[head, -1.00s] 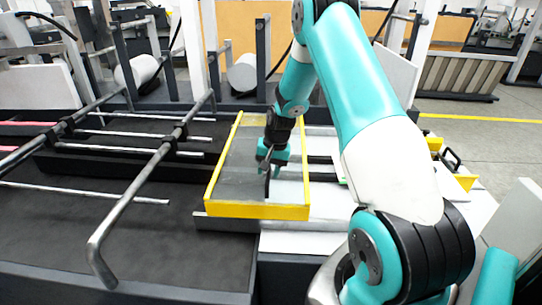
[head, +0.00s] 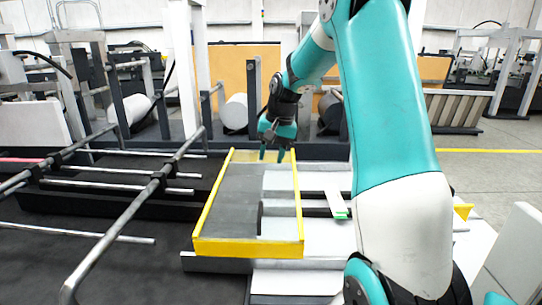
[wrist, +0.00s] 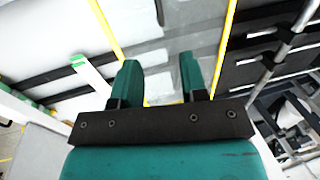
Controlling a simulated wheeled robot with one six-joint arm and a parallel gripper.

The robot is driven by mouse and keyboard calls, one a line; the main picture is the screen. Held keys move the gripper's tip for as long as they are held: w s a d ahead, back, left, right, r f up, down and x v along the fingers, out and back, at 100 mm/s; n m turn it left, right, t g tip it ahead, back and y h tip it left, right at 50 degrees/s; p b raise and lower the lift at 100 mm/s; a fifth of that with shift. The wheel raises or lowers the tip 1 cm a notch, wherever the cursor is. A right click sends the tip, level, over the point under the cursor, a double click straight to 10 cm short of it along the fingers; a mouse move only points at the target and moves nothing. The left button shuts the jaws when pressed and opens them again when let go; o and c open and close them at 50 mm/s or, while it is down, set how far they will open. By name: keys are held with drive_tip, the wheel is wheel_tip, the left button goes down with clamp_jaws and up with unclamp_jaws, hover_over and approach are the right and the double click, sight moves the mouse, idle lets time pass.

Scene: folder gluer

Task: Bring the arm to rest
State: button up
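My gripper (head: 272,158) hangs over the far end of the yellow-edged frame (head: 247,249), with its fingers pointing down. In the wrist view my gripper (wrist: 160,82) shows two teal fingers apart with nothing between them. Bars of the yellow frame (wrist: 226,45) pass on both sides beyond the fingers. My arm is bent, rising from the lower right and folding over toward the machine.
Metal rods (head: 135,219) and a dark belt (head: 60,270) lie on the left. Pale plates (head: 310,250) lie at the right of the frame. A white strip with a green end (head: 338,204) rests there. Rollers and uprights stand behind. Open floor is at the right.

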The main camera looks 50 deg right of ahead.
idle(0.5)
drive_tip(key=s+a+r+n+y, duration=0.1)
drive_tip(key=s+a+r+n, duration=0.2)
drive_tip(key=a, duration=0.9)
drive_tip(key=s+a+r+n+y, duration=0.1)
drive_tip(key=s+a+n, duration=0.4)
drive_tip(key=a, duration=0.6)
drive_tip(key=s+a+n+g, duration=0.1)
drive_tip(key=s+a+n, duration=0.7)
drive_tip(key=s+a, duration=0.4)
drive_tip(key=s, duration=0.3)
drive_tip(key=shift+s+a+f+n+g+y, duration=0.15)
drive_tip(key=shift+n+g+y, duration=0.15)
drive_tip(key=shift+n+y, duration=0.1)
